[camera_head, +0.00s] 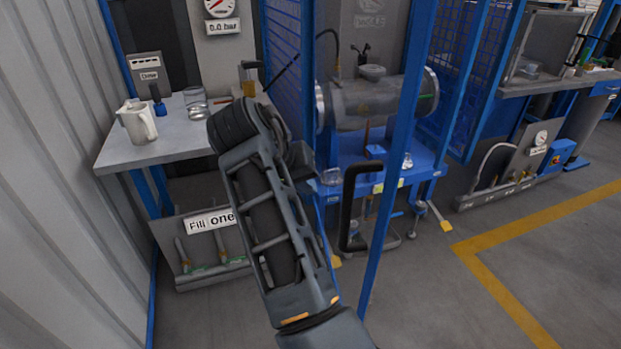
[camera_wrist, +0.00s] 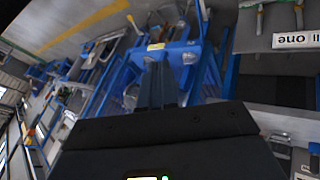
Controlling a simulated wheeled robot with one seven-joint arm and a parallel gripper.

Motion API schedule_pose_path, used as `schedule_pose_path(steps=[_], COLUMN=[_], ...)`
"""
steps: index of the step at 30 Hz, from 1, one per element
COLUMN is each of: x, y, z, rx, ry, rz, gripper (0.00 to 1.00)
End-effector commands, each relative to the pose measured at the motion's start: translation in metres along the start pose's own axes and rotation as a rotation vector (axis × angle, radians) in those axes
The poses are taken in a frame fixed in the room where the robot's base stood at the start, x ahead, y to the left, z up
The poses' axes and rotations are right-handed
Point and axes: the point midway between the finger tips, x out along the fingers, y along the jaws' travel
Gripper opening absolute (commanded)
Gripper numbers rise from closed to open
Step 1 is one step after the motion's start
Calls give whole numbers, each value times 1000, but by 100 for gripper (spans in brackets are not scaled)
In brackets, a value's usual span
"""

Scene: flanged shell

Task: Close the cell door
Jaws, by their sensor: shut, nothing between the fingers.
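A blue mesh cell enclosure stands around a grey flanged shell (camera_head: 375,100) in the head view. A slanting blue post (camera_head: 404,105), which looks like the cell door's edge, crosses in front of the shell. A black bar handle (camera_head: 346,212) shows beside this post, at its lower left. Whether the door is open or how far cannot be told surely. My arm reaches up from the bottom centre, and its end lies left of the handle, mostly hidden behind my own links. In the wrist view my gripper (camera_wrist: 156,65) is shut and empty, pointing toward blue framework.
A grey side table (camera_head: 160,150) with a white jug (camera_head: 137,122) stands at left, above a panel labelled "Fill one" (camera_head: 210,221). A corrugated wall (camera_head: 60,190) borders the left. Open floor with a yellow line (camera_head: 500,232) lies at right.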

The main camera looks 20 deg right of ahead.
Motion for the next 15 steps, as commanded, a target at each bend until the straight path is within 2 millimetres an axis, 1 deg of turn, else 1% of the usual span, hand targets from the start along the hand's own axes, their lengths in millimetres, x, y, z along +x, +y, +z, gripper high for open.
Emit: schedule_pose_path(steps=[1, 3, 10, 15], x=[10, 24, 69, 79], y=[0, 1, 0, 22], z=[1, 0, 0, -1], rx=[-1, -1, -1, 2], ry=[-4, -3, -2, 1], rz=[2, 2, 1, 0], gripper=[0, 0, 0, 0])
